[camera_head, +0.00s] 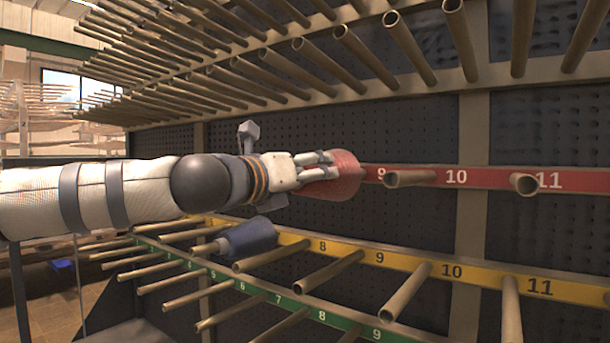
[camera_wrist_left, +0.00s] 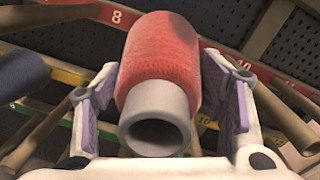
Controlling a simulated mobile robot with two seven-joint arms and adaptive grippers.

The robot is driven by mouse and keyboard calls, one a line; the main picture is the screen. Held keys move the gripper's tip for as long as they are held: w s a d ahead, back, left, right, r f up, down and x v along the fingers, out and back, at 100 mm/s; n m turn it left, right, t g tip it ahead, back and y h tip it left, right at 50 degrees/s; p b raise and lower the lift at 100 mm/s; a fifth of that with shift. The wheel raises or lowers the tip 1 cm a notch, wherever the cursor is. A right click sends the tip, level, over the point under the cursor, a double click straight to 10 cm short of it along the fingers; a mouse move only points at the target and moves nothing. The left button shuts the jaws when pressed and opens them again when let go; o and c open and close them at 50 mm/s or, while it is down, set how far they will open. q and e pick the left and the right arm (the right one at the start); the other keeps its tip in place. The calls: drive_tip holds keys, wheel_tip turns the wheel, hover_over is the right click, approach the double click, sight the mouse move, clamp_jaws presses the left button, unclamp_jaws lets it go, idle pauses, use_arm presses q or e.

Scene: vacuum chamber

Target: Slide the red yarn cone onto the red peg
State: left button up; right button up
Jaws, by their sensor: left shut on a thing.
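The red yarn cone (camera_head: 340,175) is held level by my left gripper (camera_head: 318,168) in front of the red rail (camera_head: 480,179), just left of the number 9. In the left wrist view the red yarn cone (camera_wrist_left: 162,62) sits between the two fingers of my left gripper (camera_wrist_left: 165,115), its grey tube end towards the camera. The tube's bore looks dark and no peg end shows in it. Any peg behind the cone is hidden, so I cannot tell whether the cone is around one. Bare pegs on the red rail show at right, one near 10 (camera_head: 410,178) and one near 11 (camera_head: 524,184).
A blue yarn cone (camera_head: 247,240) sits on a peg of the yellow rail (camera_head: 410,264), below my left arm. Bare pegs stick out along the yellow and green rails (camera_head: 335,320) below. Rows of long bare pegs (camera_head: 350,45) overhang above.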

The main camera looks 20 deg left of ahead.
use_arm(q)
drive_tip(key=shift+x, duration=2.7)
drive_tip(key=o, duration=1.6)
drive_tip(key=shift+s+d+f, duration=0.1)
drive_tip(key=shift+f, duration=0.1)
drive_tip(key=v, duration=1.2)
